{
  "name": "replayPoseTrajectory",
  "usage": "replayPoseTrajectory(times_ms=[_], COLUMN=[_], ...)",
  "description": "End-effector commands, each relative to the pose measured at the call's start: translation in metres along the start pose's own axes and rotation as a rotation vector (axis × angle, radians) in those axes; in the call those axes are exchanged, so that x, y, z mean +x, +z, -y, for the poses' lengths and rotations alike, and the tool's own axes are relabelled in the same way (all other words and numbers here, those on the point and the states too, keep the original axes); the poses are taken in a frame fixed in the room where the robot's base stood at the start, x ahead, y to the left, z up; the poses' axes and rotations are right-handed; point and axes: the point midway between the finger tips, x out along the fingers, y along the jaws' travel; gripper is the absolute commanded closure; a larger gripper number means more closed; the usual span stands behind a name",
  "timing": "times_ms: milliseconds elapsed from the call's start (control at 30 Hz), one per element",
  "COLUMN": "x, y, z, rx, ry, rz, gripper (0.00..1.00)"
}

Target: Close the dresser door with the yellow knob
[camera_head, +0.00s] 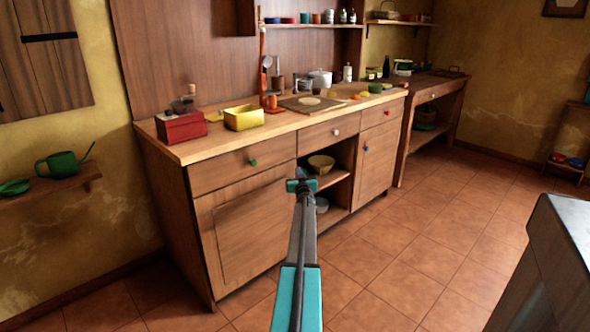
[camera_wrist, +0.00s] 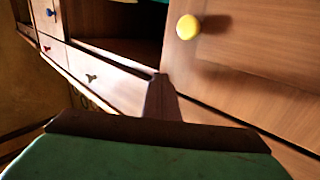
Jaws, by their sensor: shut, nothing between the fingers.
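The wooden dresser (camera_head: 310,117) stands along the wall, with drawers above and doors below. Its left door (camera_head: 243,232) looks about flush with the front in the head view; I cannot tell whether it is fully closed. The yellow knob (camera_wrist: 188,26) shows on this door in the wrist view and is hidden behind my arm in the head view. My gripper (camera_head: 300,185) is shut and empty, in front of the door's right edge and the open shelf bay (camera_head: 335,188). In the wrist view, my gripper (camera_wrist: 160,95) is below and left of the knob, not on it.
The right door (camera_head: 376,165) has a blue knob and looks closed. The drawers have green (camera_head: 253,162), white (camera_head: 336,132) and red knobs. A bowl (camera_head: 321,164) sits in the bay. A grey-topped block (camera_head: 565,235) stands at the right. The tiled floor between is clear.

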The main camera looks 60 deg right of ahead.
Motion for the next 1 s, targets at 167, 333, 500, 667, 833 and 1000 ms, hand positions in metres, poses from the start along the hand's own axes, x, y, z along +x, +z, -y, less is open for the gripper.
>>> replayPoseTrajectory(times_ms=[167, 333, 500, 667, 833, 1000], x=[-0.026, -0.047, -0.066, -0.078, -0.082, -0.082], y=[-0.002, 0.000, 0.001, 0.001, 0.002, 0.003], z=[-0.019, -0.033, -0.046, -0.055, -0.058, -0.058], rx=[-0.001, -0.001, 0.000, 0.000, 0.000, 0.000], ry=[0.004, 0.003, 0.002, 0.001, 0.000, -0.001], rz=[0.002, 0.003, 0.004, 0.003, 0.003, 0.003], gripper=[1.00, 1.00, 1.00, 1.00, 1.00, 1.00])
